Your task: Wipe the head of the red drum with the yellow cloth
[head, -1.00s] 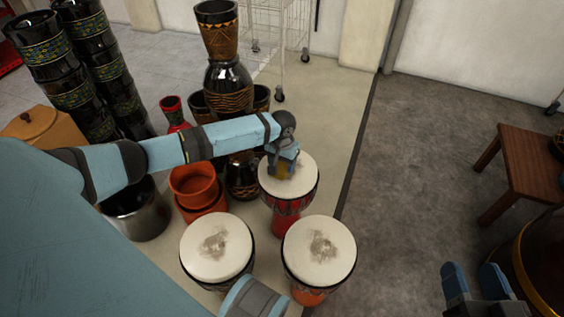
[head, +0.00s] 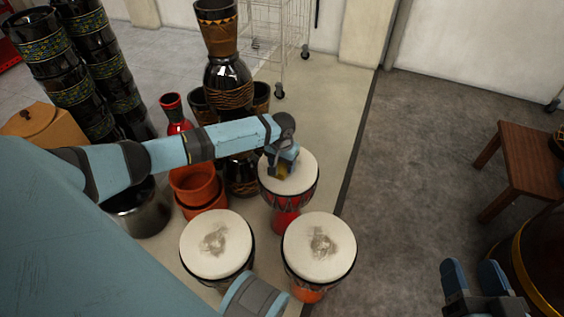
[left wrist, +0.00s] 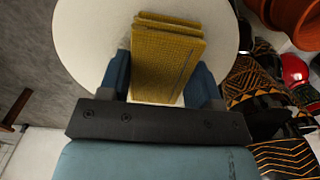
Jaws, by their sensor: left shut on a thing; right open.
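The red drum (head: 288,202) stands behind two other drums in the head view, its pale round head (head: 304,174) facing up. My left gripper (head: 280,172) is over the left part of that head, shut on the folded yellow cloth (left wrist: 165,60). In the left wrist view the cloth lies between the blue fingers, over the white drum head (left wrist: 85,32). I cannot tell whether it presses on the skin. The visible part of the head looks clean; the part under the cloth is hidden. My right gripper (head: 476,280) is open and empty at the lower right.
Two drums with dark-smudged heads (head: 217,246) (head: 320,248) stand in front. Orange pots (head: 194,184), a metal pot (head: 140,208) and tall dark drums (head: 228,85) crowd the left. A wooden table (head: 530,160) stands right. Grey floor between is clear.

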